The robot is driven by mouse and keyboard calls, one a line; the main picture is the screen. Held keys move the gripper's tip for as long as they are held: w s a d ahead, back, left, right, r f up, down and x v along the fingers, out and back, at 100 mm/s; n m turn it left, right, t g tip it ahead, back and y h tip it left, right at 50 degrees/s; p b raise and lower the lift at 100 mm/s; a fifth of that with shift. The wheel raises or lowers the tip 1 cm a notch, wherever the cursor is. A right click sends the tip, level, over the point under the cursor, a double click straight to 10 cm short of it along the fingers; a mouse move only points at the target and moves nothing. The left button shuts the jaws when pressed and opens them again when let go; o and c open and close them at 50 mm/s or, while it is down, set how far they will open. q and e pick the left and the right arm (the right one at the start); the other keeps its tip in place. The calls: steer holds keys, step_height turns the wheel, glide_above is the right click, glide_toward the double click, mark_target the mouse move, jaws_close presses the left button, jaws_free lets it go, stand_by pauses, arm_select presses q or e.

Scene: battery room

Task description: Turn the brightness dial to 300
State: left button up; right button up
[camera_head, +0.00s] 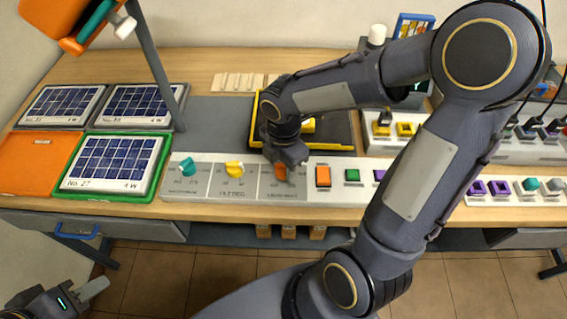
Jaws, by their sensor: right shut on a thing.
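A pale control panel (208,188) lies along the front of the bench and carries three dials with printed scales. A teal dial (188,167) is on the left, a yellow dial (234,169) in the middle and an orange dial (280,173) on the right. The labels are too small to read, so I cannot tell which is the brightness dial or what value it points to. My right gripper (287,163) reaches down over the orange dial, shut on it and partly hiding it. My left gripper (84,293) is low at the left corner, away from the bench; its opening is unclear.
Solar panels (62,105) lie at the left, one in a green frame (167,152), beside an orange plate (38,160). A lamp post (153,62) rises behind them. Coloured buttons (323,176) sit right of the orange dial. A yellow-edged black tray (334,128) is behind my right gripper.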

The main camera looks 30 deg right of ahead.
steer(key=m+b, duration=0.1)
steer(key=m, duration=0.4)
steer(key=shift+m, duration=0.3)
steer(key=m+b, duration=0.1)
steer(key=m, duration=0.5)
steer(key=m+b, duration=0.1)
steer(key=m, duration=0.4)
steer(key=shift+m, duration=0.4)
steer(key=m+b, duration=0.1)
steer(key=m, duration=0.4)
steer(key=shift+m, duration=0.4)
steer(key=o, duration=1)
